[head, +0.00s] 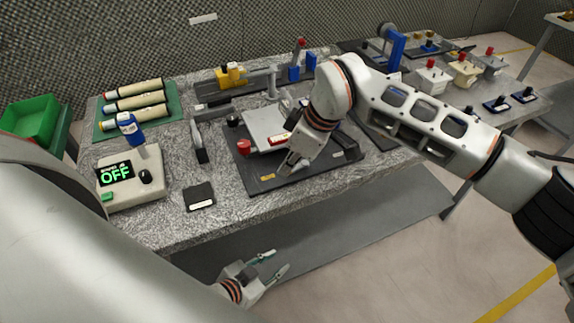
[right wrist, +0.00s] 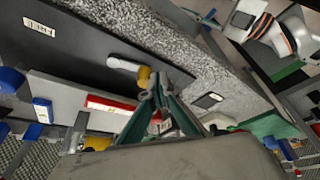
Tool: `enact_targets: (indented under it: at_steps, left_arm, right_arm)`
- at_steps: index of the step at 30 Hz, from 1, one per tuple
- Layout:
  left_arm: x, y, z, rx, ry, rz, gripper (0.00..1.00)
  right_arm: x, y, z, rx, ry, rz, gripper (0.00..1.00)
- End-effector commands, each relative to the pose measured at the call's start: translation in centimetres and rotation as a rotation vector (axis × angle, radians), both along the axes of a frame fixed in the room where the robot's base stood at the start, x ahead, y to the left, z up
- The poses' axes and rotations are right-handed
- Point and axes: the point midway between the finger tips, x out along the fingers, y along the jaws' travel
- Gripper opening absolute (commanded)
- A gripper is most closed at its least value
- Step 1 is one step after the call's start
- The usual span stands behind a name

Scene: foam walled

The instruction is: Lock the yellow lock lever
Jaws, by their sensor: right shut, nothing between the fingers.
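In the right wrist view a pale lever arm (right wrist: 122,64) with a yellow knob (right wrist: 144,76) lies over a black base plate (right wrist: 85,50). The knob is right beside my right fingertips (right wrist: 158,82); I cannot tell if they touch. The right gripper is shut and empty. My left gripper (head: 273,262) is open and empty, below the table's front edge.
A pale block (head: 262,122) with a red label stands on the plate, near a red knob (head: 244,147). A FREE label (right wrist: 39,27) lies on the plate. A box showing OFF (head: 130,190) and a black pad (head: 200,197) are to the left. A green bin (head: 35,120) is far left.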

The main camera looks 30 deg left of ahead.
Motion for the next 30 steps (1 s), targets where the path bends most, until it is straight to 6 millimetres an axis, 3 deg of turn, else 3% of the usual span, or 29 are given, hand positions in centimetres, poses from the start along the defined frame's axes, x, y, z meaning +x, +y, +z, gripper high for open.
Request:
enact_targets:
  at_steps: [5,15,21,30]
  left_arm:
    - [0.0,0.0,0.0,0.000,0.000,0.000,0.30]
    - [0.1,0.0,0.0,0.000,-0.001,0.000,0.30]
    - [0.1,0.0,0.0,-0.001,-0.002,0.000,0.30]
    - [0.1,0.0,0.0,-0.001,-0.002,0.000,0.30]
  right_arm:
    - [0.2,-0.5,1.3,0.001,-0.003,-0.001,0.00]
    - [0.4,-2.9,7.4,0.002,-0.005,-0.001,0.00]
    - [0.5,-4.0,10.1,0.000,-0.002,0.000,0.00]
    - [0.5,-4.5,11.2,0.000,0.000,0.000,0.00]
